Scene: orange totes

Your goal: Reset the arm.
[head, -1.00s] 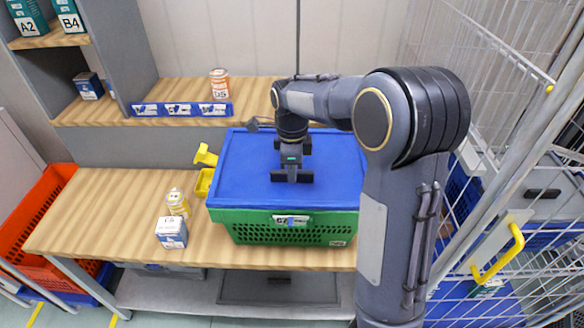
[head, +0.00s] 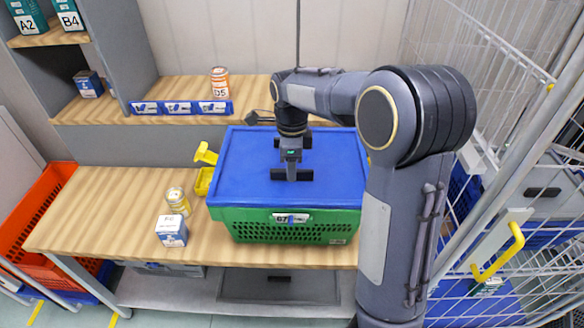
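My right arm reaches in from the right. My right gripper (head: 291,174) points down over the blue lid (head: 245,165) of the green crate (head: 250,228) on the wooden table. Its two dark finger pads show apart, one nearer and one farther, with nothing visible between them. I cannot tell whether it touches the lid. My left gripper and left arm do not show in the head view.
A white-and-blue box (head: 172,231) and a yellow-labelled can (head: 178,201) stand left of the crate. A yellow scoop-like item (head: 204,180) is beside it. A shelf with an orange can (head: 220,82) is behind. A wire cage cart (head: 500,130) stands right. An orange tote (head: 30,220) is far left.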

